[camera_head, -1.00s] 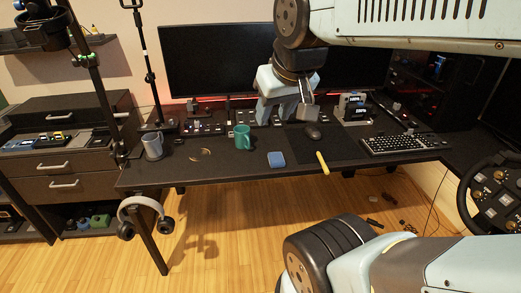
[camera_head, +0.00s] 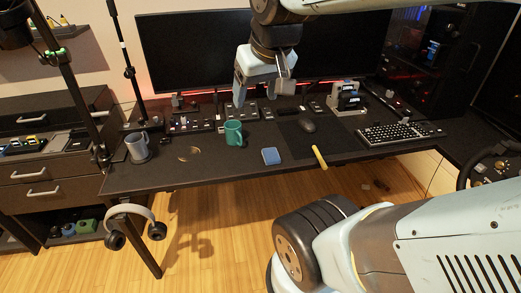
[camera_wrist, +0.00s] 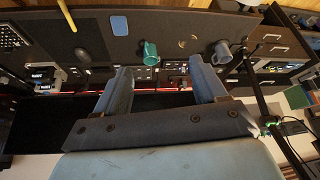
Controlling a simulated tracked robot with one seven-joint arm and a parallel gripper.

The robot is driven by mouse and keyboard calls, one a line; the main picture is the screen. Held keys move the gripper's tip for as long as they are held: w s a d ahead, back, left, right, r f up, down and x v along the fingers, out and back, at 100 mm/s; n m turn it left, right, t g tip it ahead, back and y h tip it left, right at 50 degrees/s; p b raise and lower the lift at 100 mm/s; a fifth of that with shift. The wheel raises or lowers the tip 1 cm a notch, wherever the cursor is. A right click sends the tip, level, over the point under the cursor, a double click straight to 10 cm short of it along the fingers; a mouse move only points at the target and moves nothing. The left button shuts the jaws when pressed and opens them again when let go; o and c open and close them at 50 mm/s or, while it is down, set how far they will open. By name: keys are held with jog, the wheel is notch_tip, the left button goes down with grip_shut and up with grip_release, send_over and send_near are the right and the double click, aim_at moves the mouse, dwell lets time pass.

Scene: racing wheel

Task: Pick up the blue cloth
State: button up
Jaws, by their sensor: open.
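The blue cloth (camera_head: 271,156) is a small flat square near the front edge of the dark desk, right of the green mug. It also shows in the wrist view (camera_wrist: 119,25), near the top, beyond my left-hand finger. My gripper (camera_head: 262,97) is above the back part of the desk, in front of the monitor and apart from the cloth. In the wrist view my gripper (camera_wrist: 162,82) has its two fingers wide apart with nothing between them.
The green mug (camera_head: 234,133) and a grey mug (camera_head: 138,147) stand left of the cloth. A yellow stick-like object (camera_head: 320,157) lies to its right at the desk edge. A mouse (camera_head: 308,126) and keyboard (camera_head: 400,133) are farther right. Headphones (camera_head: 133,222) hang below the desk.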

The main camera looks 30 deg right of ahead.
jog(key=o, duration=0.5)
jog(key=shift+m+g, duration=0.4)
jog(key=shift+g, duration=0.3)
jog(key=w+d+f, duration=0.1)
jog(key=w, duration=0.1)
jog(key=w+d+f, duration=0.1)
jog(key=w, duration=0.2)
jog(key=w+d+f, duration=0.1)
jog(key=w, duration=0.1)
jog(key=shift+w, duration=0.35)
jog(key=m+g, duration=0.2)
jog(key=g, duration=0.2)
send_over(271, 153)
notch_tip(271, 153, down, 23)
jog(key=shift+s+f, duration=0.1)
jog(key=shift+f, duration=6.75)
